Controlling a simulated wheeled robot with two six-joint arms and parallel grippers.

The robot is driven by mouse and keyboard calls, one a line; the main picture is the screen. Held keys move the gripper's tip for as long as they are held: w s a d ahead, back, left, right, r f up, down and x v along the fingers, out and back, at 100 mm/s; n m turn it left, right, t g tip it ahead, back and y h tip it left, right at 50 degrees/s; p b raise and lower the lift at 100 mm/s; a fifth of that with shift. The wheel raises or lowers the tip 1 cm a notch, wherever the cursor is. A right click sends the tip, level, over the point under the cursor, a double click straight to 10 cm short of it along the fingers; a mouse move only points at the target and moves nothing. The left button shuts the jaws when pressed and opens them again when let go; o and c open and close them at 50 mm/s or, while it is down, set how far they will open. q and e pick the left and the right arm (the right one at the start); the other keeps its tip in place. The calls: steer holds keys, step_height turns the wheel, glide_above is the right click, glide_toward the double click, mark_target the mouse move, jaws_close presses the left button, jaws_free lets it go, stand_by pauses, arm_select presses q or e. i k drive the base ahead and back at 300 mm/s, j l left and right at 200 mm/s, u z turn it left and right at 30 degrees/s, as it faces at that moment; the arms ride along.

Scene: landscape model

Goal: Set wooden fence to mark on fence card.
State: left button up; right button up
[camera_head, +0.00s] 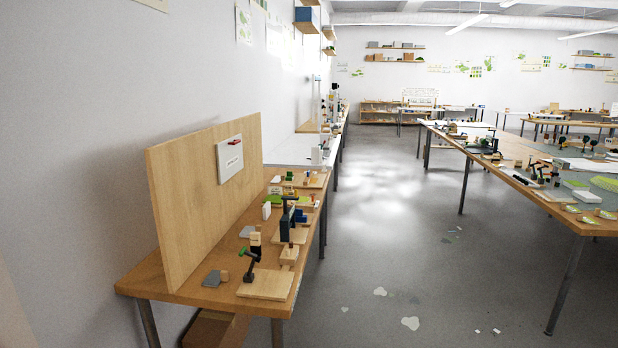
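A white card (230,158) with a small red mark and some dark print hangs on a tall upright wooden panel (190,190) along the back of the left table. I cannot tell whether this is the fence card. I cannot make out a wooden fence for certain among the small pieces on that table. Neither of my grippers is in view.
The left wooden table (225,297) holds a pale board (266,285), a dark clamp-like piece (249,266), a grey block (214,278) and several small blocks. A cluttered table (520,180) stands at the right. The grey floor (400,230) between is mostly open, with scattered scraps.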

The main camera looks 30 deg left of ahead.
mark_target(308, 175)
steer(key=i, duration=2.45)
steer(key=i+l+u, duration=0.1)
steer(key=i+u, duration=0.15)
steer(key=i, duration=0.2)
steer(key=i+l+u, duration=0.2)
steer(key=i, duration=0.25)
steer(key=i+l+u, duration=0.25)
steer(key=i, duration=0.2)
steer(key=i+l+u, duration=0.2)
steer(key=i, duration=0.2)
steer(key=i+l+u, duration=0.55)
steer(key=u, duration=0.15)
steer(key=i+l+u, duration=0.15)
steer(key=l+u, duration=0.2)
steer(key=i+l+u, duration=0.15)
steer(key=l+u, duration=0.2)
steer(key=l, duration=0.2)
steer(key=i+j, duration=0.2)
steer(key=j, duration=0.05)
